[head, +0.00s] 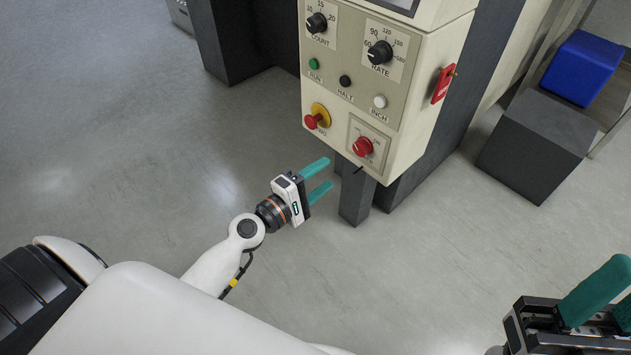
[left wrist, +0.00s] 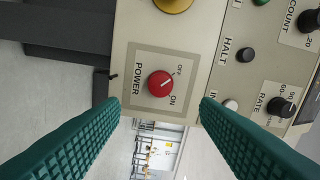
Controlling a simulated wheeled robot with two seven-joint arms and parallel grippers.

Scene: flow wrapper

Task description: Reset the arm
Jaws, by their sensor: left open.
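The control box (head: 400,110) stands at the upper middle of the head view. Its red POWER knob (head: 362,147) sits low on the front face and shows large in the left wrist view (left wrist: 161,83), with OFF and ON labels beside it. A pale mark on the knob slants toward the OFF side. My left gripper (head: 326,176) is open and empty, with its teal fingers toward the lower part of the box, apart from the knob. In the left wrist view its fingers frame the knob from below. My right gripper (head: 606,304) is partly cut off at the lower right; its opening is unclear.
The box also has a COUNT dial (head: 317,23), a RATE dial (head: 380,52), RUN, HALT and INCH buttons and a red stop button (head: 312,121). A blue bin (head: 583,68) is at right. The floor around my left arm is clear.

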